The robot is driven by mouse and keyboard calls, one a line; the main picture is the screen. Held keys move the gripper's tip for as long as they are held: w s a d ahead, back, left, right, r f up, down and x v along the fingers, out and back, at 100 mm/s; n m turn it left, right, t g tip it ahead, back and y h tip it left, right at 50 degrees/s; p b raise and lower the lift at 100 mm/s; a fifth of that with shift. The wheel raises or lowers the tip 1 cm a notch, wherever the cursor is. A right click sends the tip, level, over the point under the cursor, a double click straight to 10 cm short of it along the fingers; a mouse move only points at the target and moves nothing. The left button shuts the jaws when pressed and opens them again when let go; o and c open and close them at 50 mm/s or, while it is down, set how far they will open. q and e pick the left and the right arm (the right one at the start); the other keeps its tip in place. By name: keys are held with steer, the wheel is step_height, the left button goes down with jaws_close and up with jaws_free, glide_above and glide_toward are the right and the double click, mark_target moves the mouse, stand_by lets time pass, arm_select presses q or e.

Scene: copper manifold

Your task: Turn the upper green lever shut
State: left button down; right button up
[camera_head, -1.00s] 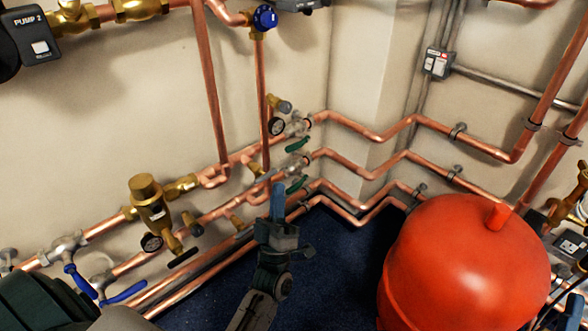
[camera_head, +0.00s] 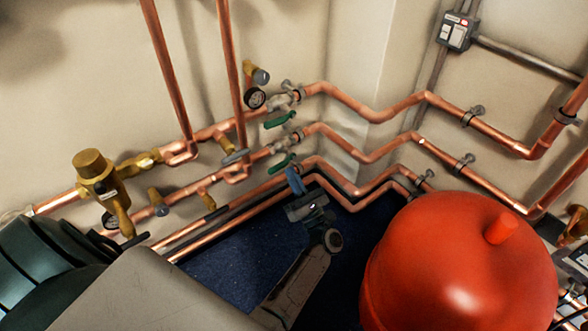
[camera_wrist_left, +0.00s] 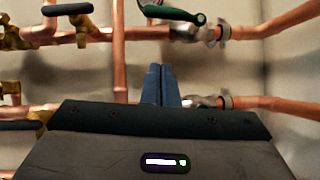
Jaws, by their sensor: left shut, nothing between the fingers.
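A lower green lever (camera_head: 281,162) is under the valve on the pipe below. My left gripper (camera_head: 293,181) is shut and empty, its blue fingers pointing up just below the lower lever; a gap to the upper lever shows. In the left wrist view, the shut fingers (camera_wrist_left: 160,86) stand in front of the lower pipe, and a green lever (camera_wrist_left: 187,18) shows above them. My right gripper is not in view.
Copper pipes (camera_head: 390,107) run along both walls and around the corner. A red tank (camera_head: 455,265) stands to the right of my left arm. A gauge (camera_head: 255,98) and brass fittings sit left of the valves. Blue floor (camera_head: 235,265) is free below.

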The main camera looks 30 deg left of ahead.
mark_target(281, 120)
arm_select(q)
steer(key=w+a+r, duration=0.3)
steer(key=a+r, duration=0.3)
steer(key=r, duration=0.2)
steer(key=shift+w, duration=0.25)
steer(key=shift+r, duration=0.1)
steer(key=shift+s+a+r+m+t+p, duration=0.1)
steer(key=shift+r+m+t+p, duration=0.25)
steer(key=shift+m+p, duration=0.45)
